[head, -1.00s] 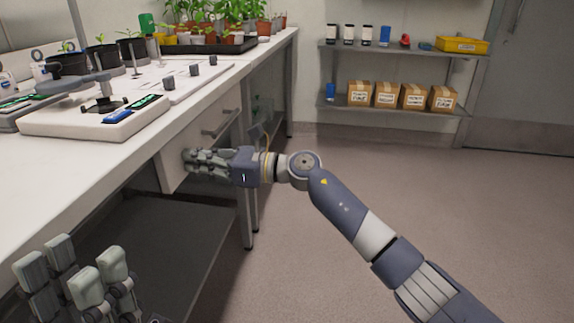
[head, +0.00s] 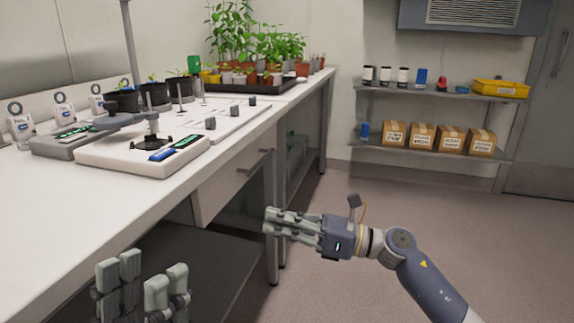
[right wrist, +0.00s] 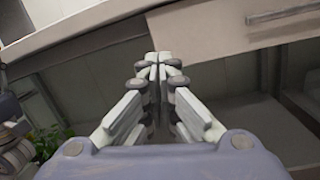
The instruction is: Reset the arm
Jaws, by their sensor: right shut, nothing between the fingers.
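My right gripper (head: 272,222) is in the middle of the head view, in front of the bench and a little below the drawer (head: 232,182). Its fingers point left and it is apart from the drawer front. In the right wrist view its fingertips (right wrist: 158,62) meet, with nothing between them. My left gripper (head: 143,270) is at the lower left of the head view, beside the bench edge. Its fingers point up, with a gap between the two sides and nothing seen in it. Its lower part is cut off by the frame.
A white bench (head: 60,195) runs along the left, carrying a stirrer-like device (head: 140,155), pots and a tray of plants (head: 250,85). A dark lower shelf (head: 200,265) is under it. Wall shelves (head: 430,95) with cardboard boxes (head: 450,138) stand at the back. The floor at right is clear.

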